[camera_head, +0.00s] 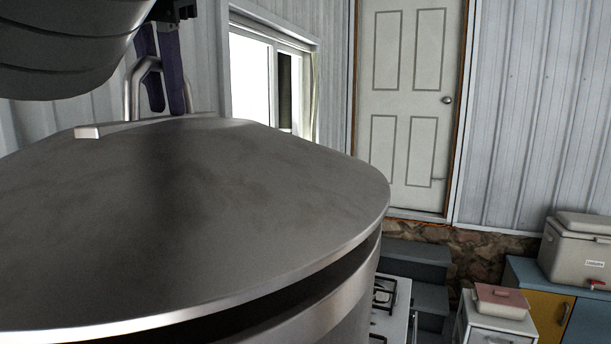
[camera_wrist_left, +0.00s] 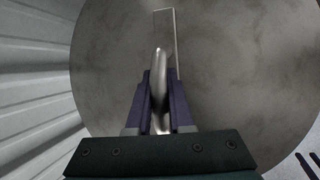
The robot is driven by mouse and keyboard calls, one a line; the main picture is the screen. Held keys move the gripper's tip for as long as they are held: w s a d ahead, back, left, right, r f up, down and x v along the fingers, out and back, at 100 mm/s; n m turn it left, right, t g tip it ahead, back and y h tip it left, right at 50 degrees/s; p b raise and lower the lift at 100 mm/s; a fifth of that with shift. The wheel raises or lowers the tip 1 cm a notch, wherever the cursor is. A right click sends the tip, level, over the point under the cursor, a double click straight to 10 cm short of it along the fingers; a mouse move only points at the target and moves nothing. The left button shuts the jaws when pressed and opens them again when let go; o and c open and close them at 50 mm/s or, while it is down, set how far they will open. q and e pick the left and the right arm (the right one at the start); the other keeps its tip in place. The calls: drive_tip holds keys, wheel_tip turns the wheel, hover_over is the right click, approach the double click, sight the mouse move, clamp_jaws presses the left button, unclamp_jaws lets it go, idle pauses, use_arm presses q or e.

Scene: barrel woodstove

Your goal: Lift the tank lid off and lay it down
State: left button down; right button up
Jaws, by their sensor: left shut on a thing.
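The tank lid (camera_head: 200,210) is a wide, round, grey metal disc that fills the left of the head view. A dark gap shows between its near rim and the tank (camera_head: 350,312), so this side of the lid is raised off the tank. The far side of the rim is hidden. My left gripper (camera_head: 172,108) has purple fingers and is shut on the lid's curved metal handle (camera_head: 132,92). In the left wrist view the handle (camera_wrist_left: 160,75) stands between the fingers, above the lid's face (camera_wrist_left: 235,75). My right gripper is not in view.
A corrugated wall and a window (camera_head: 250,78) are close behind the lid. A stove (camera_head: 388,300) and grey steps (camera_head: 425,275) lie lower right of the tank. Further right are a small cabinet with a pink-lidded box (camera_head: 502,300) and a cooler (camera_head: 580,250).

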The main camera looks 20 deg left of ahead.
use_arm(q)
drive_tip(key=shift+r, duration=2.3)
drive_tip(key=shift+f, duration=2.7)
drive_tip(key=shift+r, duration=0.1)
